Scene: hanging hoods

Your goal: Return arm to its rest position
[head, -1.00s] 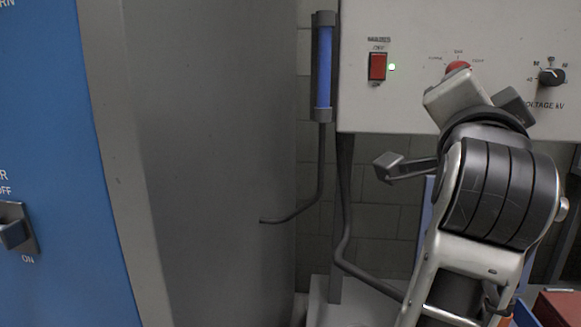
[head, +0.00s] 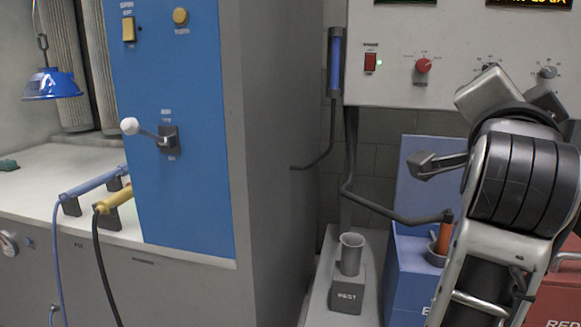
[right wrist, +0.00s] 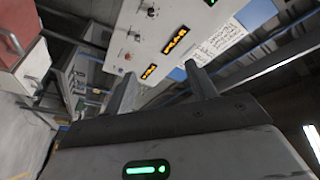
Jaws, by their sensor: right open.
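My right arm comes in at the right of the head view, bent up in front of the control panel. One finger of my right gripper shows in the head view (head: 437,164), pointing left, clear of everything. In the right wrist view the two fingers of my right gripper (right wrist: 160,88) are apart with nothing between them. Beyond them is the white control panel (right wrist: 150,45), seen tilted, with knobs and orange displays. My left gripper is not in view.
A blue cabinet (head: 178,140) with a white-knobbed lever stands left of centre. A grey cup (head: 350,255) sits on a block marked REST. Blue (head: 418,270) and red (head: 560,300) bins stand by my right arm. A blue hood (head: 54,84) hangs at far left.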

